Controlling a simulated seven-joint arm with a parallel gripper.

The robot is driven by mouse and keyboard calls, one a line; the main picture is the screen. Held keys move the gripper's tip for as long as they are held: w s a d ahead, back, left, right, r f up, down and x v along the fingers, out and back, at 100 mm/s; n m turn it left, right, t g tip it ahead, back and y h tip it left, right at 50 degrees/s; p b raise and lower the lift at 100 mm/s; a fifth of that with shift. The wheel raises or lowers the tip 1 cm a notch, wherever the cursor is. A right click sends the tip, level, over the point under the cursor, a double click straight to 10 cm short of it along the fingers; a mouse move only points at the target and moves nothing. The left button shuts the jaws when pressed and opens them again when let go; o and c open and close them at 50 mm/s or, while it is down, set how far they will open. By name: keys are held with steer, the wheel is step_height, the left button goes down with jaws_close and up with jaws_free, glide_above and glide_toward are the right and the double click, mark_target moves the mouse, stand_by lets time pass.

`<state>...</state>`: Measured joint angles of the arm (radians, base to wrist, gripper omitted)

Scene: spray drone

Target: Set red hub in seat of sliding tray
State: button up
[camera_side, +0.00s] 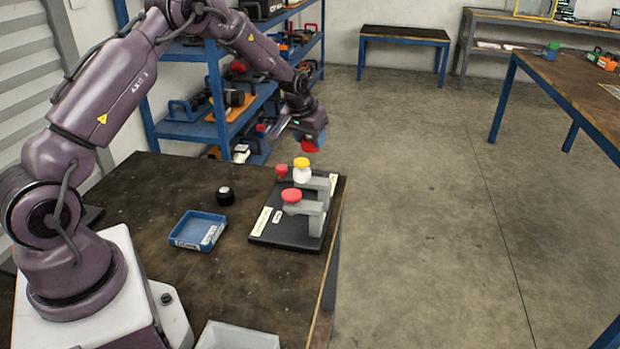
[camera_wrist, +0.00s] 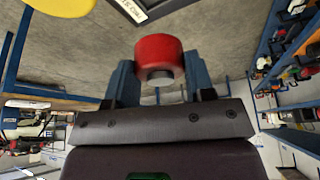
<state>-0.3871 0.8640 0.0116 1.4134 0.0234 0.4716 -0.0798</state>
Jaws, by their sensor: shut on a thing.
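My gripper (camera_side: 312,138) is high beyond the far right corner of the bench, above and behind the black board. In the wrist view its two blue fingers are shut on the red hub (camera_wrist: 159,55), a short red cylinder with a grey stub. In the side view only a little red of the hub (camera_side: 316,146) shows by the fingers. The black board (camera_side: 265,232) carries grey brackets (camera_side: 314,208), two red caps (camera_side: 291,195) and a white part with a yellow cap (camera_side: 302,163). I cannot tell which part is the sliding tray, and no seat is clearly visible.
A blue labelled bin (camera_side: 198,231) and a black round part (camera_side: 225,196) are on the bench (camera_side: 150,200) left of the board. A grey bin (camera_side: 238,337) is at the front. Blue shelves (camera_side: 215,110) stand behind the arm. Open floor lies right of the bench.

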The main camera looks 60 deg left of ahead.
step_height(320, 180, down, 9)
steer(key=shift+f, duration=0.15)
steer(key=shift+f, duration=0.1)
stand_by(0.3)
steer(key=o, duration=1.1)
steer(key=shift+c, duration=0.2)
